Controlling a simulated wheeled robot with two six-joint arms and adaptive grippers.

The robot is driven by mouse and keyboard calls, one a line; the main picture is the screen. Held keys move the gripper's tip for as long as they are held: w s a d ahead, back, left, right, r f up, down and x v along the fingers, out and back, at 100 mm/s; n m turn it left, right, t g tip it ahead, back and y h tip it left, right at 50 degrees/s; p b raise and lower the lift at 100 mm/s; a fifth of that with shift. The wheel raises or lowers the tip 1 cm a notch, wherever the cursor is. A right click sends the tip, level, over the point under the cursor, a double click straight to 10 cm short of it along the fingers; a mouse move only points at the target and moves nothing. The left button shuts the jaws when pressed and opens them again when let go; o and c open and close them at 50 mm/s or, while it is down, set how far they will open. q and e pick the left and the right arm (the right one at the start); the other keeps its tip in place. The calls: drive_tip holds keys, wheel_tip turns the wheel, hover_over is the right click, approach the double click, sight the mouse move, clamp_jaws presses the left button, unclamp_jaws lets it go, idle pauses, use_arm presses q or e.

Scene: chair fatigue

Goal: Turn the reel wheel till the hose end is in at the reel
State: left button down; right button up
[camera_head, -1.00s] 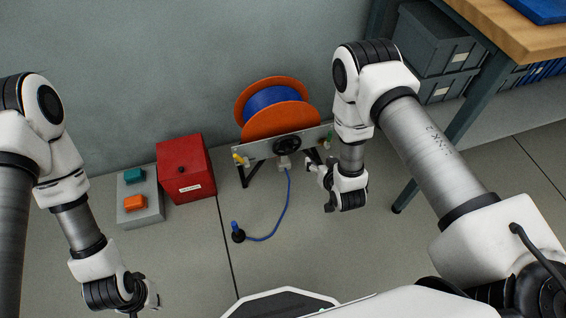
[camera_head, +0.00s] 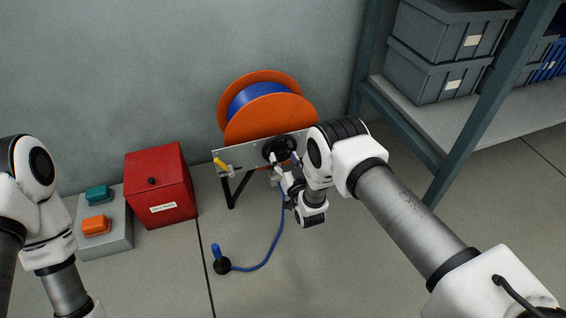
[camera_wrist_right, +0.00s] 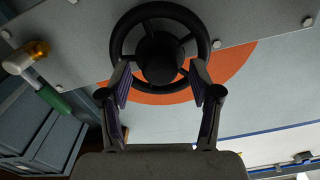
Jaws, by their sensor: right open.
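The reel has orange flanges (camera_head: 270,118) and a blue hose wound on its drum. Its black reel wheel (camera_head: 280,149) is on the front of the grey plate; the wheel also shows in the right wrist view (camera_wrist_right: 160,16). My right gripper (camera_head: 287,178) is at the wheel; in the wrist view the open fingers (camera_wrist_right: 160,80) are on either side of the wheel's hub, near the lower rim. I cannot tell whether they touch it. The blue hose (camera_head: 271,252) runs down from the reel to the hose end (camera_head: 222,263), a black piece with a blue top on the floor. My left gripper is out of view.
A yellow-handled part (camera_head: 222,164) is at the plate's left. A red box (camera_head: 160,187) and a grey button box (camera_head: 115,240) with teal and orange buttons stand left. A shelf with grey bins (camera_head: 440,75) is right.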

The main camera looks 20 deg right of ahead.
drive_tip(key=shift+w, duration=0.75)
drive_tip(key=c, duration=1.1)
drive_tip(key=shift+c, duration=0.2)
drive_tip(key=shift+m, duration=0.3)
drive_tip(key=m+p, duration=0.1)
drive_tip(key=m, duration=0.2)
drive_tip(key=shift+r, duration=0.1)
drive_tip(key=m+p, duration=0.1)
drive_tip(key=m, duration=0.4)
drive_tip(key=shift+p, duration=0.4)
drive_tip(key=m+p, duration=0.1)
drive_tip(key=m, duration=0.3)
drive_tip(key=shift+m, duration=0.3)
drive_tip(key=m, duration=0.4)
drive_tip(key=shift+m+p, duration=0.3)
drive_tip(key=shift+p, duration=0.1)
